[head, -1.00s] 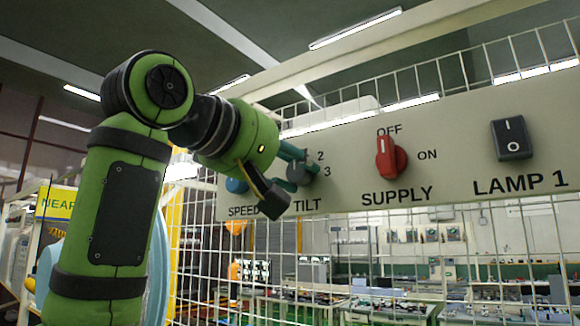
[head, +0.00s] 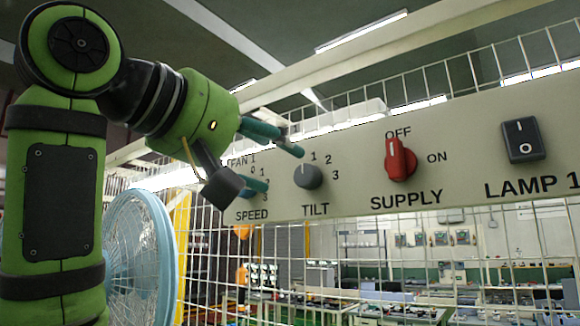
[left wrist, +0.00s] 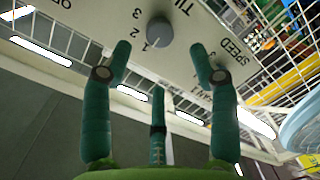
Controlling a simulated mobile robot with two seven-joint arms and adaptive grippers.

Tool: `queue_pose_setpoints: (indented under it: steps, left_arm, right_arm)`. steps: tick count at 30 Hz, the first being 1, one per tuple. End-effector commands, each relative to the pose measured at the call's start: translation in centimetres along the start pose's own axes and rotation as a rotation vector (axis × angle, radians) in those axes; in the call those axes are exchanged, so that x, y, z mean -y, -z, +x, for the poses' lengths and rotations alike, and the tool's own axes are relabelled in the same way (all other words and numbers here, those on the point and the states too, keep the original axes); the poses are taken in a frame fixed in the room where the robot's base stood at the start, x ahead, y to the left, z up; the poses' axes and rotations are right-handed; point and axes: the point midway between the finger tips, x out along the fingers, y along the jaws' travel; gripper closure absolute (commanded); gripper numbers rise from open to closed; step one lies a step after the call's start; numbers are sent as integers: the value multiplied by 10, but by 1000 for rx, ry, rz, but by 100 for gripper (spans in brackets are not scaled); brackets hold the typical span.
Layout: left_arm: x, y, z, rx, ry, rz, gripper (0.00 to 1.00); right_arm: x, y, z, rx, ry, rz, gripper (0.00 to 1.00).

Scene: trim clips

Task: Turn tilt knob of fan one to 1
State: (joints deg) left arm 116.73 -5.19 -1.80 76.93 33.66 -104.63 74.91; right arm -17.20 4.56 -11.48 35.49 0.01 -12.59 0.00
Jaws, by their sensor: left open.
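The grey round tilt knob (head: 308,176) sits above the word TILT on the cream panel, with marks 1, 2 and 3 around it. Its white pointer line points up, close to the 1. In the left wrist view the tilt knob (left wrist: 160,31) also shows its pointer toward the 1. My left gripper (head: 283,168) is open, with its teal fingers just left of the knob in the head view and apart from it. In the left wrist view the open fingers (left wrist: 161,52) are empty, with the knob beyond the gap between them. My right gripper is not in view.
The speed knob is mostly hidden behind my left gripper. The red supply knob (head: 400,160) and black lamp 1 switch (head: 523,139) are to the right on the panel (head: 455,165). A light blue fan (head: 139,255) stands at lower left, before a wire mesh fence.

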Motion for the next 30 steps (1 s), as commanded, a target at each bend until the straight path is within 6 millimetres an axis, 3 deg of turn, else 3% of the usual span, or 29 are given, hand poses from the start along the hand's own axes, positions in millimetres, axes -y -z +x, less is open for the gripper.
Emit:
queue_pose_setpoints:
  steps: [3,9,27,30]
  left_arm:
    - [-1,0,-23,-4,-3,2,40]
    - [0,0,-42,-2,-1,0,40]
    - [0,0,-44,-1,0,0,40]
    - [10,4,-36,-1,12,-2,40]
  right_arm:
    - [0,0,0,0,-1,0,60]
    - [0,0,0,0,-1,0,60]
    - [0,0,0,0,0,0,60]
    - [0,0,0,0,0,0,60]
